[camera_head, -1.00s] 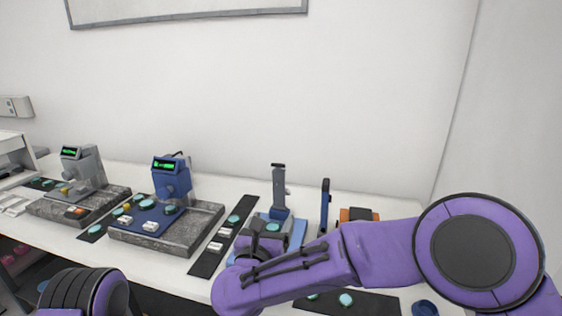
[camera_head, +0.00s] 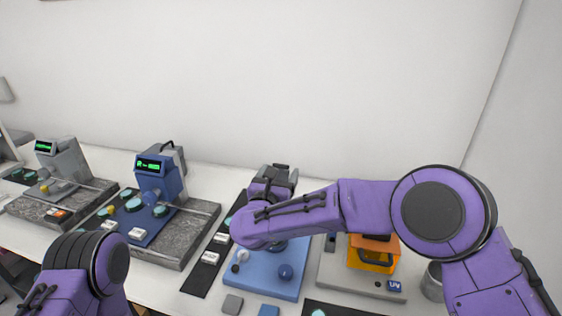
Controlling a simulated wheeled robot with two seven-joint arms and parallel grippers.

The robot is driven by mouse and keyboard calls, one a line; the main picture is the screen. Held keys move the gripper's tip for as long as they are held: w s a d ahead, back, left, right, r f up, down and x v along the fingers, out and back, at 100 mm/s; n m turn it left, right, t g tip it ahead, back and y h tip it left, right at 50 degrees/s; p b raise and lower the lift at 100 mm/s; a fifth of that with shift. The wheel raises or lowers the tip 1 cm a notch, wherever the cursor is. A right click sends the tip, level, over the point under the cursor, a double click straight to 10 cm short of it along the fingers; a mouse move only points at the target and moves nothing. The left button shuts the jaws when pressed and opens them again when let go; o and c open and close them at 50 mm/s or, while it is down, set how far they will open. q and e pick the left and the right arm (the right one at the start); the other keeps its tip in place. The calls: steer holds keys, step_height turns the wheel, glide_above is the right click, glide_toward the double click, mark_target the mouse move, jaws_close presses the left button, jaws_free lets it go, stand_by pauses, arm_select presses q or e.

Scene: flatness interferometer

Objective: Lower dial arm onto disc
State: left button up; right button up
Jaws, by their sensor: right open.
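A blue gauge stand (camera_head: 262,283) stands on the table in front of me, with a dark blue knob (camera_head: 285,272) and small white and dark knobs on its base. My right arm crosses in front of its column, so the dial arm and any disc under it are hidden. My right gripper (camera_head: 281,174) is open by the top of the column, partly hidden behind my own wrist. I cannot tell whether it touches the stand. My left arm shows at the lower left, but its gripper is out of view.
Left of the stand, a blue instrument (camera_head: 160,180) with a green display sits on a granite slab (camera_head: 188,236). A grey instrument (camera_head: 66,162) stands farther left. An orange UV unit (camera_head: 375,255) and a grey cup (camera_head: 432,281) stand right. A dark strip lies between slab and stand.

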mark_target(281, 170)
steer(key=x, duration=0.4)
steer(key=shift+w+a+f+p, duration=0.1)
steer(key=shift+a+f+p, duration=0.1)
steer(key=shift+f+p, duration=0.2)
steer(key=shift+s+r, duration=0.2)
steer(key=shift+s, duration=0.1)
steer(key=shift+c, duration=0.6)
steer(key=c, duration=1.1)
steer(key=s+f+t+b, duration=0.1)
steer(key=s+b, duration=0.1)
steer(key=b, duration=0.4)
steer(key=s+a+f+t+b, duration=0.1)
steer(key=s+b, duration=0.1)
steer(key=b, duration=0.4)
steer(key=s+a+f+t+h+b, duration=0.1)
steer(key=s+t+b, duration=0.1)
steer(key=b, duration=0.4)
steer(key=shift+s+a+f, duration=0.2)
steer(key=shift+s+f, duration=0.1)
steer(key=shift+s, duration=0.3)
steer(key=shift+c, duration=0.2)
arm_select(q)
step_height(281, 170, down, 19)
steer(key=b, duration=0.2)
steer(key=shift+w, duration=0.2)
arm_select(e)
steer(key=shift+v, duration=0.95)
steer(key=shift+c, duration=0.2)
arm_select(q)
steer(key=shift+r, duration=0.1)
